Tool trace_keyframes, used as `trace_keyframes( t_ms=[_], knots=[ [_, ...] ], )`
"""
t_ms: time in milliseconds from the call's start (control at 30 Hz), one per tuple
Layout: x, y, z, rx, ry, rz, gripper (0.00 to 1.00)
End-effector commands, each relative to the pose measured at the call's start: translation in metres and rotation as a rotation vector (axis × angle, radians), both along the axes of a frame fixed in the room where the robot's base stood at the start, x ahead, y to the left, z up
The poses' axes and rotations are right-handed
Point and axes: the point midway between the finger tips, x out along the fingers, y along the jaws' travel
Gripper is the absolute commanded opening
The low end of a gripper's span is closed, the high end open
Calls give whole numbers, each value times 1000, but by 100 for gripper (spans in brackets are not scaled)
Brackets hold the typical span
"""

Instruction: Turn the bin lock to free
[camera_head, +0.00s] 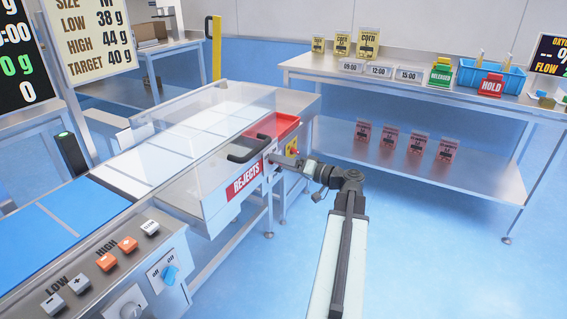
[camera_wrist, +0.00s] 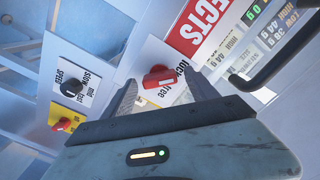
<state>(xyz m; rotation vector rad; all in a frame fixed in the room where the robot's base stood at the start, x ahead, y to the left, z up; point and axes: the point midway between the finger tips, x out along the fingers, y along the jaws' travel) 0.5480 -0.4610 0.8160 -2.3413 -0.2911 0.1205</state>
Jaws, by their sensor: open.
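The bin lock is a red knob (camera_wrist: 158,76) on a white plate marked "lock" and "free", seen in the wrist view beside the red "REJECTS" label (camera_wrist: 207,25). A pale mark shows on the knob; I cannot tell surely which word it points to. My gripper (camera_wrist: 163,82) is open, with one finger to each side of the knob in the picture; contact is not clear. In the head view my gripper (camera_head: 296,163) is at the end of the clear-walled reject bin (camera_head: 207,208), near its "REJECTS" label. The knob is not clear there.
A black speed dial (camera_wrist: 72,87) and a red button on a yellow plate (camera_wrist: 62,124) sit close by in the wrist view. A black bin handle (camera_head: 250,150) stands out near my gripper. A steel table (camera_head: 420,80) with pouches and a blue crate stands behind right.

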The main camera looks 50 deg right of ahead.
Motion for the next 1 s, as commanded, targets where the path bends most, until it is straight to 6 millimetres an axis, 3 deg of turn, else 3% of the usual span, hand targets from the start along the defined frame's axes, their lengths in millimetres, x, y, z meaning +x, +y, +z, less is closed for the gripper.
trace_keyframes(
  t_ms=[100, 333, 667, 1000],
  knots=[
    [0, 0, 0, 0, 0, 0, 67],
    [-1, -1, 0, 0, 1, -1, 5],
    [-3, -3, 0, 47, 12, -6, 5],
    [-3, -4, -1, 279, 71, -6, 5]
  ],
)
